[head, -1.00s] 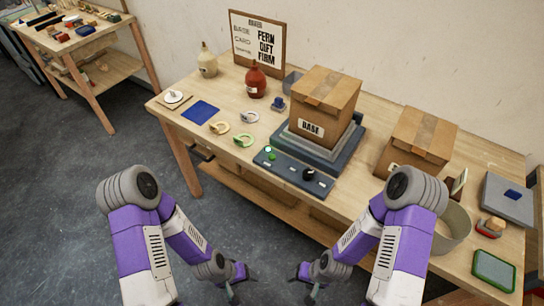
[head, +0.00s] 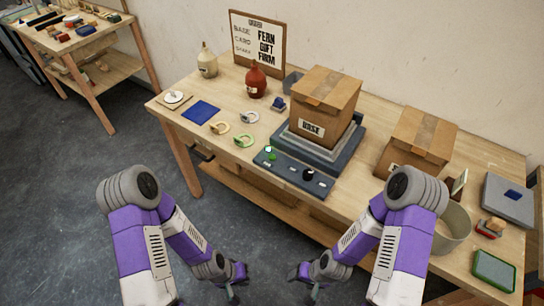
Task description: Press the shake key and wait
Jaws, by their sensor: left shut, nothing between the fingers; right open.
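A dark control panel (head: 290,172) lies on the bench front, with a lit green key (head: 270,154) at its left end and a black knob (head: 308,174) further right. Lettering on the panel is too small to read. Behind it, a closed cardboard box (head: 325,103) labelled BASE sits on a grey stepped platform (head: 347,150). My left gripper (head: 234,296) is shut and empty, low in front of the bench and apart from the panel. My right gripper (head: 303,288) is open and empty, also low in front of the bench.
A second cardboard box (head: 420,140) stands to the right, near a round grey bin (head: 453,230). A red bottle (head: 256,80), a cream bottle (head: 207,62) and several ring-shaped pieces are on the left. An order board (head: 257,45) stands at the back.

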